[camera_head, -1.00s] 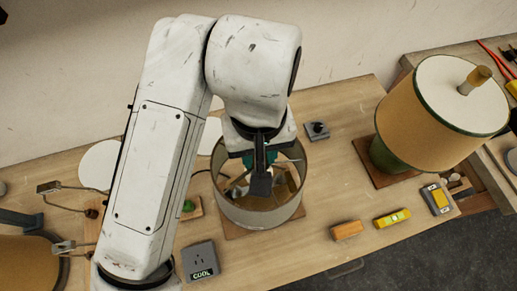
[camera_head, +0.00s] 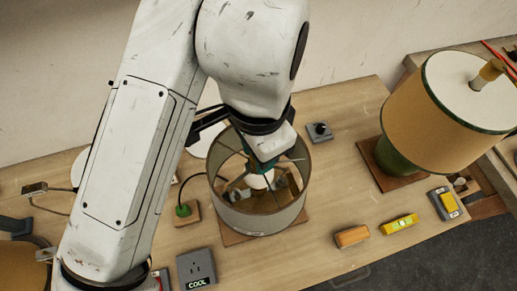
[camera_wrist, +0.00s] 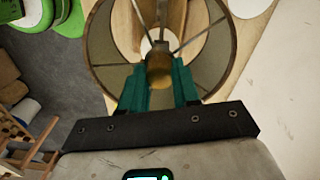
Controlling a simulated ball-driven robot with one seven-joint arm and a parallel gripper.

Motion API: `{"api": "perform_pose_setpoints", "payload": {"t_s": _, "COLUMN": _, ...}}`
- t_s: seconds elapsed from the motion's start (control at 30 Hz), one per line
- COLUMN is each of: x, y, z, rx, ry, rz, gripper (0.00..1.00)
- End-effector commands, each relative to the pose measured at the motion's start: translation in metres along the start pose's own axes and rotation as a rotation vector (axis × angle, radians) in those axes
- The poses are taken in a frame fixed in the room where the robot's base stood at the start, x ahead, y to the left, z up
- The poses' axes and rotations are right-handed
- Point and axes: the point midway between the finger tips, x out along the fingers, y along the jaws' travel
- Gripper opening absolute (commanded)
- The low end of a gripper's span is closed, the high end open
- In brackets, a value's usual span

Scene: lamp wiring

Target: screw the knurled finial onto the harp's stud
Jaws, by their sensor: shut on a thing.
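The brass-coloured knurled finial (camera_wrist: 159,68) is between the teal fingers of my gripper (camera_wrist: 160,84) in the wrist view. My gripper is shut on it. In the head view my gripper (camera_head: 264,163) is at the top opening of the drum lampshade (camera_head: 258,217), near its middle, mostly hidden by my wrist. The shade also shows in the wrist view (camera_wrist: 104,62), with thin spokes meeting behind the finial. The harp's stud is hidden behind the finial and fingers, so I cannot tell whether the finial touches it.
A finished-looking lamp with a tan shade (camera_head: 440,115) stands at right. An orange block (camera_head: 351,236), a yellow level (camera_head: 399,224) and a grey-yellow box (camera_head: 444,203) lie along the front edge.

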Motion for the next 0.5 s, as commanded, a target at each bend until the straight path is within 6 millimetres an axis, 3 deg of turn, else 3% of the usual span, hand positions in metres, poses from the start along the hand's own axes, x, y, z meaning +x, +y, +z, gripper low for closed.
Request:
{"api": "perform_pose_setpoints", "payload": {"t_s": 0.03, "x": -0.0003, "y": -0.0001, "z": 0.0001, "rx": -0.001, "ry": 0.000, "rz": 0.000, "gripper": 0.04}}
{"api": "perform_pose_setpoints", "payload": {"t_s": 0.07, "x": -0.0003, "y": -0.0001, "z": 0.0001, "rx": -0.002, "ry": 0.000, "rz": 0.000, "gripper": 0.32}}
{"api": "perform_pose_setpoints", "payload": {"t_s": 0.1, "x": -0.0003, "y": -0.0001, "z": 0.0001, "rx": -0.002, "ry": 0.000, "rz": 0.000, "gripper": 0.36}}
{"api": "perform_pose_setpoints", "payload": {"t_s": 0.2, "x": -0.0003, "y": -0.0001, "z": 0.0001, "rx": -0.003, "ry": 0.000, "rz": 0.000, "gripper": 0.44}}
{"api": "perform_pose_setpoints", "payload": {"t_s": 0.47, "x": -0.0002, "y": 0.0000, "z": 0.0000, "rx": -0.005, "ry": 0.000, "rz": 0.000, "gripper": 0.44}}
{"api": "perform_pose_setpoints", "payload": {"t_s": 0.5, "x": -0.0003, "y": 0.0000, "z": 0.0000, "rx": -0.005, "ry": 0.000, "rz": 0.000, "gripper": 0.48}}
